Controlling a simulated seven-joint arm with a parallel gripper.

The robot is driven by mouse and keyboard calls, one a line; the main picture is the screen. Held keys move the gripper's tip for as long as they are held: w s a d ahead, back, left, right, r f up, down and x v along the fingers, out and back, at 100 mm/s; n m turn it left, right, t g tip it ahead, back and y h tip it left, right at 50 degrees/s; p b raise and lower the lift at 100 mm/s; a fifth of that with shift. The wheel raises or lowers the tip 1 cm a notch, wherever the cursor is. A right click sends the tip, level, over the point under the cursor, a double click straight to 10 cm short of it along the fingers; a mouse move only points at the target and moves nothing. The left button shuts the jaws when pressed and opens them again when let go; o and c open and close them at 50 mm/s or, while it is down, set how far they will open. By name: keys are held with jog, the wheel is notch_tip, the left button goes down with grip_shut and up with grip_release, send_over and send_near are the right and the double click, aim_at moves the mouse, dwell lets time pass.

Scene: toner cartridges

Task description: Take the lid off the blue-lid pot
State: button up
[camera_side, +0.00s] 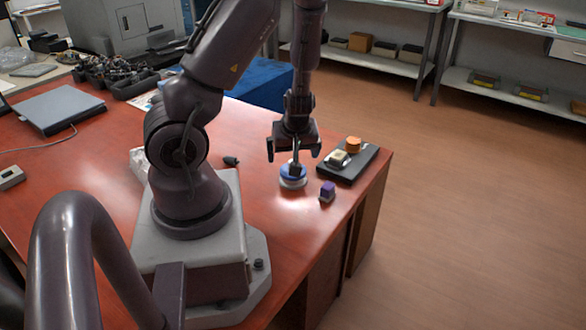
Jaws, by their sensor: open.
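The blue-lid pot (292,183) is a low, pale round pot standing on the red-brown table. Its blue lid (286,171) sits on top and has a dark knob (295,169) in the middle. My gripper (294,155) is directly above the pot, pointing down. Its fingers are open, one to each side above the knob. I cannot tell whether either finger touches the knob.
A dark tray (352,168) right of the pot holds a cream block (339,157) and an orange piece (353,144). A purple block (327,190) stands just right of the pot. The table's right edge is close by. A small dark object (231,161) lies left.

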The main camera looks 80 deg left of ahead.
jog(key=shift+w+x, duration=0.1)
jog(key=shift+x, duration=1.3)
jog(key=shift+w+x, duration=0.15)
jog(key=shift+x, duration=1.25)
jog(key=shift+c, duration=0.4)
jog(key=shift+r, duration=0.1)
jog(key=c, duration=0.8)
